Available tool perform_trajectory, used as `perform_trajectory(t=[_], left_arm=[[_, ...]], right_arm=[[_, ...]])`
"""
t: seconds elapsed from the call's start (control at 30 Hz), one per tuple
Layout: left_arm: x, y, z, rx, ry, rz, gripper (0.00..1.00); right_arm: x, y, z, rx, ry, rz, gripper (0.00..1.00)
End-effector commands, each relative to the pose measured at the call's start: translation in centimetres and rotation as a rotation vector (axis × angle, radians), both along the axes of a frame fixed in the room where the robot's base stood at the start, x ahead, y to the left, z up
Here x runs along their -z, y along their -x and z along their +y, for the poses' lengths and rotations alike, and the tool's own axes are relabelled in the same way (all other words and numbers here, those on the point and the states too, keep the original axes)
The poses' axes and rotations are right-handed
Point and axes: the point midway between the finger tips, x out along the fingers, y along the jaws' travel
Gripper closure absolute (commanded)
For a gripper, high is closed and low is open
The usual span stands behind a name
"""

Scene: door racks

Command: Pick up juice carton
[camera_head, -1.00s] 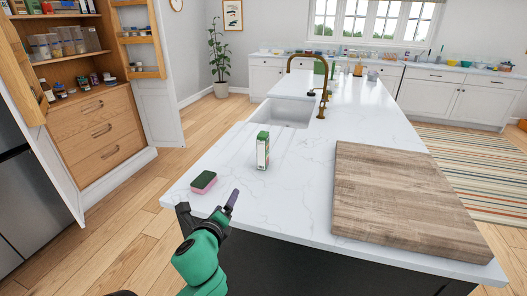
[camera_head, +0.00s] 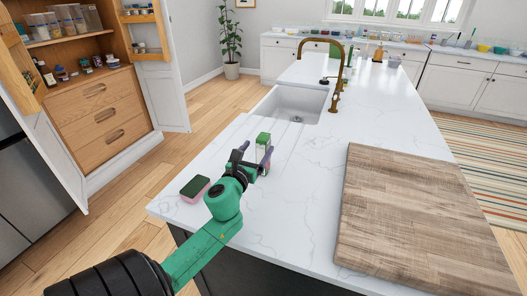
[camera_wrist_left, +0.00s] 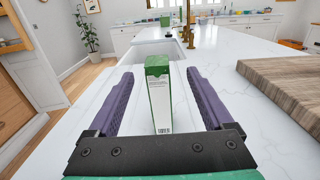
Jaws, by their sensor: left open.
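The juice carton (camera_head: 263,141) is a small upright box with a green top and a white and green body, standing on the white marble counter. It also shows in the left wrist view (camera_wrist_left: 159,100), upright between the two purple fingers. My left gripper (camera_head: 256,157) is open at the carton, with one finger on each side. Gaps show between the carton and both fingers in the left wrist view. The gripper hides the carton's lower part in the head view. My right gripper is not in view.
A green and pink sponge (camera_head: 195,188) lies left of my left gripper. A thick wooden cutting board (camera_head: 420,215) covers the counter's right side. A sink (camera_head: 292,105) with a brass faucet (camera_head: 340,75) is behind the carton. Bare counter lies between carton and board.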

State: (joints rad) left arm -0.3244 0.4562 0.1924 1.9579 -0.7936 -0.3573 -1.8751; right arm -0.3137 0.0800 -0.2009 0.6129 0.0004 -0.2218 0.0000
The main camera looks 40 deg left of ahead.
Motion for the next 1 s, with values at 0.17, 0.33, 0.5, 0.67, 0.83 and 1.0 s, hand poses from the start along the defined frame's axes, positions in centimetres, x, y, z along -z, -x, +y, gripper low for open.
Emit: perform_trajectory(t=[0.17, 0.33, 0.5, 0.67, 0.83, 1.0], left_arm=[[-0.2, -2.0, 0.9, -0.001, 0.003, -0.002, 0.15], [-0.2, -4.9, 2.2, -0.002, 0.003, -0.002, 0.15], [0.1, -6.0, 2.6, 0.000, 0.002, 0.000, 0.15], [0.1, -5.9, 2.5, 0.000, 0.003, 0.001, 0.26], [0.1, -5.9, 2.5, -0.001, 0.002, 0.000, 0.92], [0.1, -5.9, 2.5, -0.001, 0.002, 0.000, 1.00]], right_arm=[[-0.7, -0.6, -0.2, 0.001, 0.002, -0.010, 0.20], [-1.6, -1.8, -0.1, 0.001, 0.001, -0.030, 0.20], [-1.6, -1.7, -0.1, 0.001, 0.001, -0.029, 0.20], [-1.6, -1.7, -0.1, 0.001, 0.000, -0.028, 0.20], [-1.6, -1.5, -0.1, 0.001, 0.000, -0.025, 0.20], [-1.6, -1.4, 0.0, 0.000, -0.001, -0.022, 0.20]])
